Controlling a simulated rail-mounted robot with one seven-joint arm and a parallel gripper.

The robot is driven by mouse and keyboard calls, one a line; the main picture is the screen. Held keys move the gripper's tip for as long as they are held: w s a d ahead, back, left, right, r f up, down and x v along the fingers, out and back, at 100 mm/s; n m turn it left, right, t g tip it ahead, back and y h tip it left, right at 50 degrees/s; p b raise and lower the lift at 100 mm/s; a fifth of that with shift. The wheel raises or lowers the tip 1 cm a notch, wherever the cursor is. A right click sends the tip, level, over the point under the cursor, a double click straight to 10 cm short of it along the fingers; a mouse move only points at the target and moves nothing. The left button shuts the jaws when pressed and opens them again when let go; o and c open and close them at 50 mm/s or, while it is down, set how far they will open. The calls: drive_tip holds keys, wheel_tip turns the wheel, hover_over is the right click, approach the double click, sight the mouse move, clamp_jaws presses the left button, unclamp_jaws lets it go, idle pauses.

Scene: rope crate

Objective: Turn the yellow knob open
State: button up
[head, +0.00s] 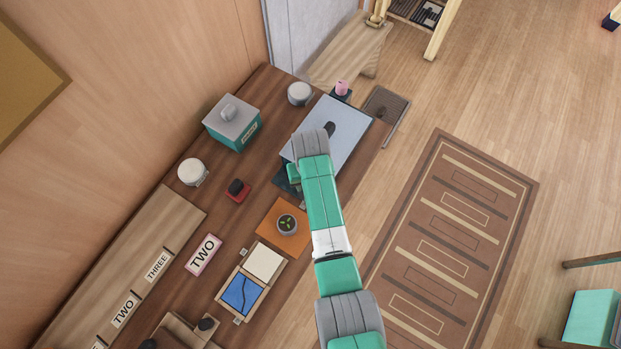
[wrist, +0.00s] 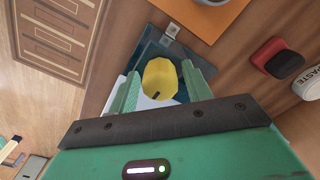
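The yellow knob (wrist: 160,76) shows in the wrist view, on a dark blue panel (wrist: 150,50), with a small dark mark on its near edge. My gripper (wrist: 161,70) is over it, with one green finger on each side. The fingers stand apart, with narrow gaps beside the knob; I see no clear contact. In the head view my arm covers the knob, and only a bit of the dark panel (head: 283,184) shows beside my gripper.
An orange mat with a grey pot (head: 287,224) lies close by. A red-based black button (head: 237,190), a teal box (head: 233,130) and a light blue board (head: 350,118) share the table. A patterned rug (head: 450,230) lies on the floor to the right.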

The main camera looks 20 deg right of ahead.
drive_tip(key=shift+r, duration=0.15)
wheel_tip(320, 180, up, 5)
drive_tip(key=p, duration=0.5)
idle(0.4)
